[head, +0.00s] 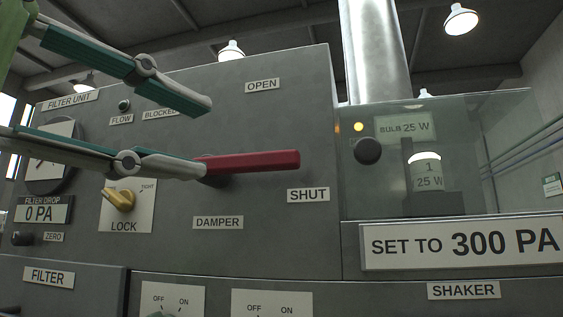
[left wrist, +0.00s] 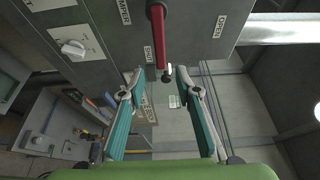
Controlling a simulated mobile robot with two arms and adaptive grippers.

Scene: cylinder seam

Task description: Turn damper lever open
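The red damper lever (head: 255,161) points right on the grey panel, its free end just above the SHUT label (head: 308,195). The OPEN label (head: 262,86) is higher up, and the DAMPER label (head: 218,222) is below. My left gripper (head: 208,134) is open and empty, with its lower finger overlapping the lever's pivot end in the head view. In the left wrist view, the lever (left wrist: 159,38) lies ahead of the spread fingertips (left wrist: 161,71), roughly in line with the gap. Contact with the lever cannot be told. My right gripper is not in view.
A yellow lock knob (head: 119,199), a round gauge (head: 50,158) and a 0 PA display (head: 42,210) are at left. A clear bulb box (head: 480,150) with a black knob (head: 367,151) is at right, above a SET TO 300 PA sign (head: 460,243).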

